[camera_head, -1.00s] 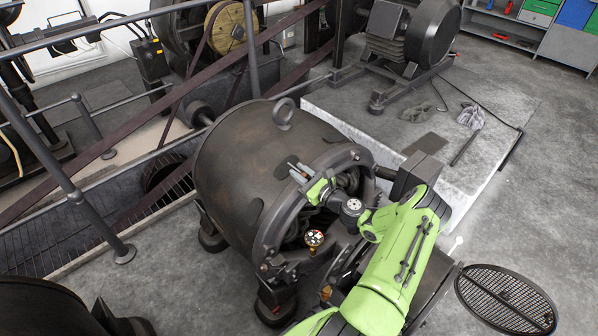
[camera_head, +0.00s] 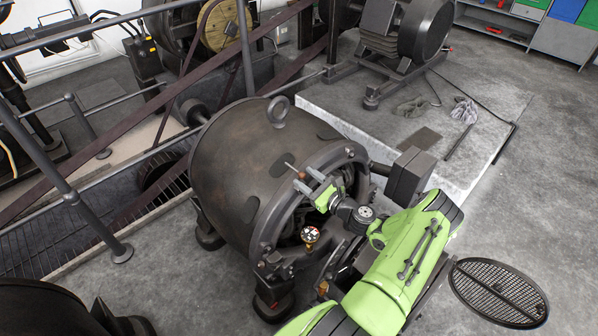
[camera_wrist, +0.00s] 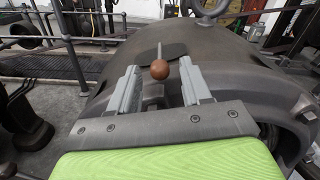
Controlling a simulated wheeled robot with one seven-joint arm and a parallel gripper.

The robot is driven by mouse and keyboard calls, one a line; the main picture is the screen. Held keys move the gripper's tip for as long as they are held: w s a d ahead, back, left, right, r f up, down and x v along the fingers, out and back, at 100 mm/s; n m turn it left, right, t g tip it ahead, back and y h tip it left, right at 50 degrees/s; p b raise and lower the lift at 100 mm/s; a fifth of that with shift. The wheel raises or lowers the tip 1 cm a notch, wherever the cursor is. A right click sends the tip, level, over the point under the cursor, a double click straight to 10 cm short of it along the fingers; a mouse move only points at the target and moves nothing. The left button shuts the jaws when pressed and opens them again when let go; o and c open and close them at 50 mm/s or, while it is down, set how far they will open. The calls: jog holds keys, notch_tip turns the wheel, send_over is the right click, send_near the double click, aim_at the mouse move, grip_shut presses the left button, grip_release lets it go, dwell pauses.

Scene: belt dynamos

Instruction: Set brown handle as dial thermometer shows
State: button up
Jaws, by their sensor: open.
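The brown handle (camera_head: 302,175) is a round ball on a thin metal rod at the upper front rim of the dark dynamo. In the wrist view the ball (camera_wrist: 160,69) shows between my finger pads, with its rod rising behind it. My gripper (camera_head: 310,182) is open around the line of the ball; the pads stand apart from it on both sides. Whether the ball lies fully between the tips or just past them is hard to tell. The dial thermometer (camera_head: 310,235) is a small round gauge with a brass stem, lower on the dynamo's open front. Its reading is too small to make out.
The dynamo housing (camera_head: 235,160) with its lifting ring (camera_head: 278,110) lies right behind the handle. A dark box (camera_head: 410,177) juts out right of my arm. Railings (camera_head: 60,180) and a belt stand at left. Floor around the round grate (camera_head: 498,292) is clear.

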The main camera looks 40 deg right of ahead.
jog(key=s+p, duration=0.1)
jog(key=s, duration=1)
jog(key=shift+s+d+p, duration=0.15)
jog(key=shift+s+p, duration=0.2)
jog(key=shift+p, duration=0.05)
